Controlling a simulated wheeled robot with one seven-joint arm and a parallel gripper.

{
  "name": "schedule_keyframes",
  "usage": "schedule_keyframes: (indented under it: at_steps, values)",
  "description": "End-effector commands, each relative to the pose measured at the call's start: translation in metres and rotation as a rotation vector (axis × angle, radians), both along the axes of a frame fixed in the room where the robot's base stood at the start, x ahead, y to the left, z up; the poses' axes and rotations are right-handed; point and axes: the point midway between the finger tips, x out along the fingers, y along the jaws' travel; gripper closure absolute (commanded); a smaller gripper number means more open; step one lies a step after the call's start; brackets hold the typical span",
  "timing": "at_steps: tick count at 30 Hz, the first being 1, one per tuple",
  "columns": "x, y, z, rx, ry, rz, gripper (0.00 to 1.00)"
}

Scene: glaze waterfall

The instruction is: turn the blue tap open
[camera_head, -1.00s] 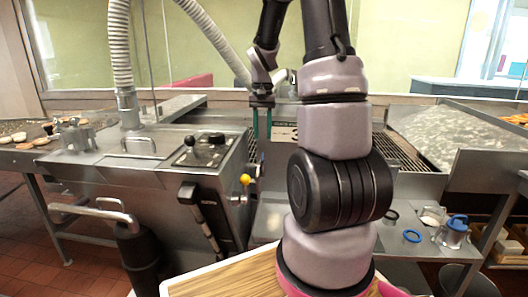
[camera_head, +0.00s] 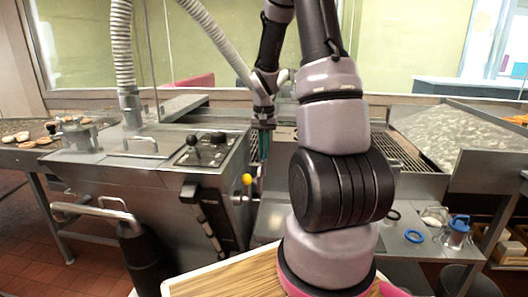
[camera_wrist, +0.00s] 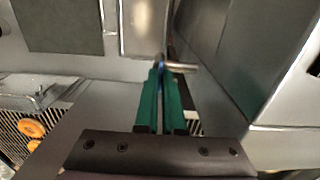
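The blue tap (camera_wrist: 160,60) shows in the wrist view only as a small blue part at the fingertips, next to a short bare metal pipe (camera_wrist: 180,67). Most of it is hidden by the fingers. My gripper (camera_wrist: 161,72) has two green fingers close together, with a narrow gap and the blue part between their tips. It looks shut on the tap. In the head view my gripper (camera_head: 264,148) points down beside the right side of the steel machine, and I cannot make out the tap there.
The steel machine (camera_head: 110,175) stands left of my gripper, with a yellow knob (camera_head: 246,179) close by and black levers on top. A grate (camera_head: 420,153) lies to the right.

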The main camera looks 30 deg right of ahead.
Motion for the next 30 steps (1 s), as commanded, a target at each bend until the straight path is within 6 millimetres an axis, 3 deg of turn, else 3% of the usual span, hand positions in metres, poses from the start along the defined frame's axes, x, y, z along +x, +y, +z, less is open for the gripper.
schedule_keyframes:
  at_steps: [14, 30]
  values:
    - [-0.0001, -0.0001, 0.0002, 0.0, 0.0, 0.099, 1.0]
    - [0.0, -0.0001, 0.0003, 0.001, 0.0, 0.574, 1.0]
